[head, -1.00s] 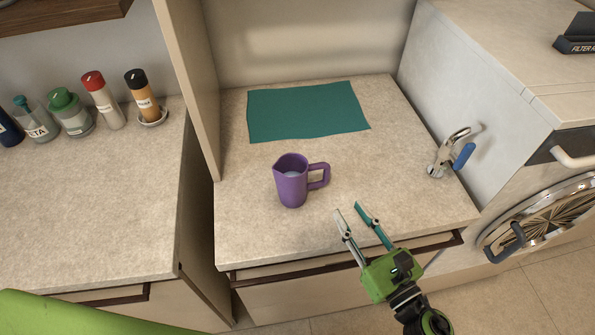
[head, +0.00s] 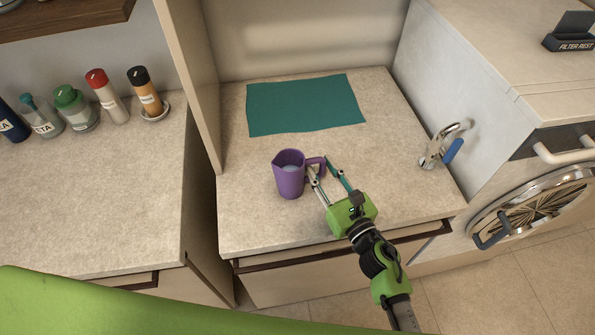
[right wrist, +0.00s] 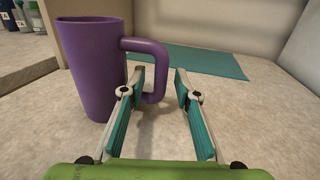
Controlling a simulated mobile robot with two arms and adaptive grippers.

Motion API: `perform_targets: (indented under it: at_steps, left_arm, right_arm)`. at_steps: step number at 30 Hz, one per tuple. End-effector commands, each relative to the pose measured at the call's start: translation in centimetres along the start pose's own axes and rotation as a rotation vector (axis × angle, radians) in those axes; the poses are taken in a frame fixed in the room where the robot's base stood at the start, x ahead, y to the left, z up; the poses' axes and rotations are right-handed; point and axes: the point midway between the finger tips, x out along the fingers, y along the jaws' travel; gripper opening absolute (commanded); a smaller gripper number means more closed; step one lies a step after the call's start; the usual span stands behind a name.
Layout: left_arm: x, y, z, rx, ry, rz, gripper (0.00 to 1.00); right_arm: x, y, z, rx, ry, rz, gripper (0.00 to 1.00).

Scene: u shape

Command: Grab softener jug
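The softener jug is a purple jug (head: 289,178) with a spout and a side handle, upright on the countertop in the head view, with pale liquid inside. In the right wrist view the jug (right wrist: 92,62) stands at the left, its handle (right wrist: 158,75) pointing right. My right gripper (head: 319,166) is open at the handle. In the right wrist view its fingers (right wrist: 158,80) are spread, with the handle's outer part between them and the left finger overlapping the handle; I cannot tell whether they touch. My left gripper is not in view.
A teal mat (head: 305,104) lies behind the jug. Several bottles (head: 107,97) stand on the left counter, beyond a vertical panel (head: 190,75). The counter around the jug is clear.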

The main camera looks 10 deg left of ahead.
Motion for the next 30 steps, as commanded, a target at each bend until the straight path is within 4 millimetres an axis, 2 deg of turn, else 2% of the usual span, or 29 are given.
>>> perform_targets:
  at_steps: [5, 8, 9, 23, 30]
  left_arm:
    - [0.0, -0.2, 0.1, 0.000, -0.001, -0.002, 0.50]
    - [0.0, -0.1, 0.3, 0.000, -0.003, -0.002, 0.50]
    - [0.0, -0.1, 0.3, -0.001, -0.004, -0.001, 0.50]
    - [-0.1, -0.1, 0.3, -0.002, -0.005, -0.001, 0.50]
    - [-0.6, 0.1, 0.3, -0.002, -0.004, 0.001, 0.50]
  right_arm:
    - [0.0, 0.0, -0.1, 0.000, 0.000, 0.000, 0.29]
    - [0.0, 0.0, -0.1, 0.001, 0.000, 0.000, 0.03]
    - [0.0, 0.0, -0.1, 0.001, 0.000, 0.000, 0.00]
    - [0.0, 0.0, 0.2, 0.001, -0.001, 0.001, 0.00]
    - [0.0, 0.0, 1.4, -0.001, -0.001, 0.001, 0.00]
